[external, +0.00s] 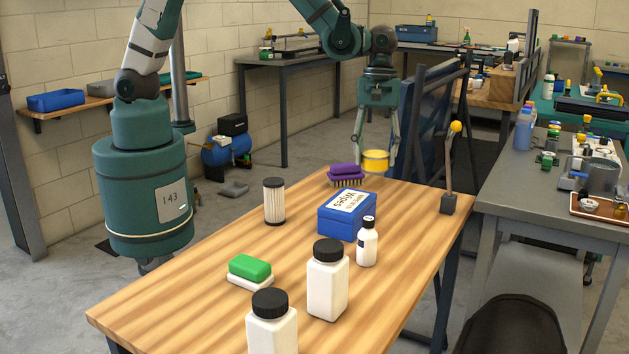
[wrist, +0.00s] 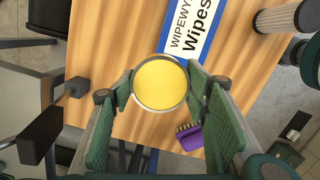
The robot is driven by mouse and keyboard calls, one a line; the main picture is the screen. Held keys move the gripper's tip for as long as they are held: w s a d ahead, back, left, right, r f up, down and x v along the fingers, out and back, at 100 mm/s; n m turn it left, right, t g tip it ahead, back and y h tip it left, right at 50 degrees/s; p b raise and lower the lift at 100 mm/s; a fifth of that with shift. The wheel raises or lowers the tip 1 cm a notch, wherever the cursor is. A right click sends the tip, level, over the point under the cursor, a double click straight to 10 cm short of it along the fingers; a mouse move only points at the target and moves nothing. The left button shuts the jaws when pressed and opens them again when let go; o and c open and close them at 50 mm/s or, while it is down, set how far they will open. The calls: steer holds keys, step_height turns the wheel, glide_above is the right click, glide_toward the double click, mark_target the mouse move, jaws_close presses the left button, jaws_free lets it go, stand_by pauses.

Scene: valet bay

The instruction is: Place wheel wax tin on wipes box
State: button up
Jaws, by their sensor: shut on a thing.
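The wheel wax tin (external: 375,162) is a short round tin with a yellow top and a silvery rim. My gripper (external: 376,165) is shut on it and holds it in the air, above the far end of the table. In the wrist view the tin (wrist: 160,84) sits between my two green fingers (wrist: 160,95). The wipes box (external: 342,219) is blue with a white printed label on its lid and stands on the table, nearer the external camera than the tin. In the wrist view the box (wrist: 191,35) shows at the top, partly hidden by the tin.
A purple brush (external: 345,172) lies near the far table edge. A filter cylinder (external: 274,202) stands left of the box, and a small white bottle (external: 367,243) stands close at its right. Black-capped jars (external: 327,281) and a green-topped block (external: 249,268) are nearer. A yellow-knobbed lever (external: 452,170) rises at the right edge.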

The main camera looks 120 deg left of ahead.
steer(key=s+d+r+n+p, duration=0.1)
steer(key=s+d+r+p, duration=0.2)
steer(key=d, duration=0.7)
steer(key=shift+r, duration=0.45)
glide_above(348, 201)
steer(key=shift+s+a+f, duration=0.1)
steer(key=shift+a+f, duration=0.05)
steer(key=shift+f, duration=1.3)
steer(key=shift+a+f, duration=0.1)
steer(key=shift+f, duration=1.35)
steer(key=shift+f, duration=0.1)
steer(key=shift+f, duration=2)
steer(key=shift+f+b, duration=0.15)
steer(key=shift+b, duration=0.25)
